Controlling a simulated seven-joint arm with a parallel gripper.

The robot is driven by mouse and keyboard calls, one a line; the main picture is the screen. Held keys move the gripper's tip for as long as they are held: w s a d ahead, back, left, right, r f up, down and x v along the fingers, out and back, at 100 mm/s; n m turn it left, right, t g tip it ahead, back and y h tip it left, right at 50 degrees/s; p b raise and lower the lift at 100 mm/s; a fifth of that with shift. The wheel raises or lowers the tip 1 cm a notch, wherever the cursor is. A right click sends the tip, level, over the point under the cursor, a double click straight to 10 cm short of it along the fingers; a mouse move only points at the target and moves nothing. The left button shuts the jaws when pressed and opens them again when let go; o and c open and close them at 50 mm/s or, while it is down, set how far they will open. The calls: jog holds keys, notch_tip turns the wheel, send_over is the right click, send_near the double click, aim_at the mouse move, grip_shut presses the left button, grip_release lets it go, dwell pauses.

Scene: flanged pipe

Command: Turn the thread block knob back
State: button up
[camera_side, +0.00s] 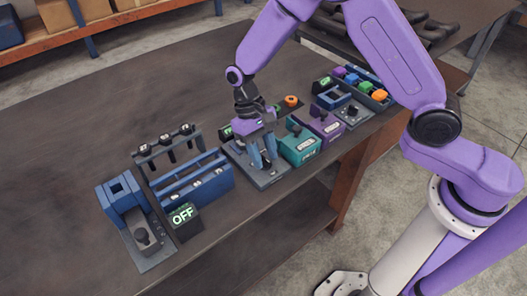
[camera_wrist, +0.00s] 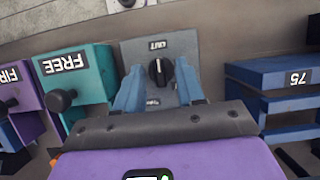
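A black round knob with a white pointer mark (camera_wrist: 158,72) sits on a grey block (camera_wrist: 178,46) in the wrist view. The block has upside-down labels too small to read surely; I take it for the thread block. The pointer lies roughly along the picture's vertical. My gripper (camera_wrist: 158,80) is open, with one blue finger on each side of the knob and gaps between. In the side view my gripper (camera_side: 263,158) points down over the grey base plate (camera_side: 274,180); the knob is hidden there.
A teal block marked FREE (camera_wrist: 75,75) and a purple block (camera_wrist: 18,88) stand left in the wrist view. A blue rack marked 75 (camera_wrist: 275,80) is at right. In the side view an OFF sign (camera_side: 184,216) stands by a blue fixture (camera_side: 123,192). The left table is bare.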

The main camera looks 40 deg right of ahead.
jog(key=v, duration=1.7)
jog(key=shift+r, duration=0.15)
jog(key=s+d+n+t, duration=0.1)
jog(key=s+d+n, duration=0.3)
jog(key=s, duration=0.5)
jog(key=s+d+f+n+t, duration=0.1)
jog(key=s+d+n, duration=0.3)
jog(key=s, duration=0.6)
jog(key=s+d+n+t, duration=0.2)
jog(key=s+d+n, duration=0.2)
jog(key=s+d, duration=0.3)
jog(key=s, duration=0.3)
jog(key=shift+d+f+t, duration=0.25)
jog(key=shift+d+t, duration=0.05)
jog(key=shift+d, duration=0.05)
